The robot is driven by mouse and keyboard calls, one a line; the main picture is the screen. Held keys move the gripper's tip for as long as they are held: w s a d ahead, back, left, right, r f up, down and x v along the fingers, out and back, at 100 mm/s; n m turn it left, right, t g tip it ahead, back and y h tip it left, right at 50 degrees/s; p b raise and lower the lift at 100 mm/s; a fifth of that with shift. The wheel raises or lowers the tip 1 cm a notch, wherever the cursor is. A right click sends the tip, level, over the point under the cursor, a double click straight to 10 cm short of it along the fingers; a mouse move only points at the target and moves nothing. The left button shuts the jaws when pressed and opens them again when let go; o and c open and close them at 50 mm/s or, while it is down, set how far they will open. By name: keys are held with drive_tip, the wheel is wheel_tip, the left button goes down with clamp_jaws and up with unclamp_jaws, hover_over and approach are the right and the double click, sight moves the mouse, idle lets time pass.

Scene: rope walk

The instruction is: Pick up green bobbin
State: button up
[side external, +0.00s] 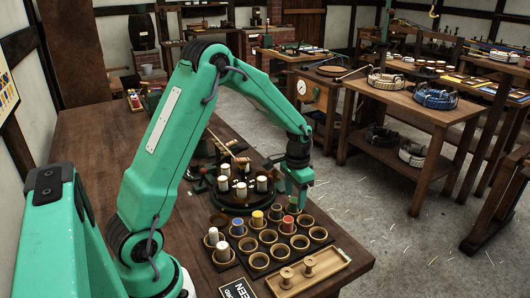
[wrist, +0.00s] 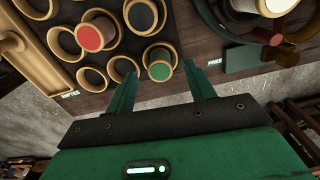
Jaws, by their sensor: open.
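The green bobbin (wrist: 160,72) stands upright in a ring-shaped wooden cup, its round green top showing between my fingertips in the wrist view. In the side view my gripper largely covers its place, and I cannot make it out clearly. My gripper (wrist: 160,75) is open, with one finger on each side of the bobbin and its cup; the side view shows my gripper (side external: 298,199) low over the far right end of the cup rack. I cannot tell whether the fingers touch the bobbin.
The rack (side external: 275,244) holds several cups, some empty. A red bobbin (side external: 288,224), yellow bobbin (side external: 257,218) and blue bobbin (side external: 237,226) stand nearby. A round stand (side external: 240,197) with white-topped bobbins is behind. A wooden tray (side external: 330,268) lies in front. The table edge is close at right.

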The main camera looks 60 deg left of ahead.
drive_tip(key=shift+f, duration=0.95)
drive_tip(key=c, duration=1)
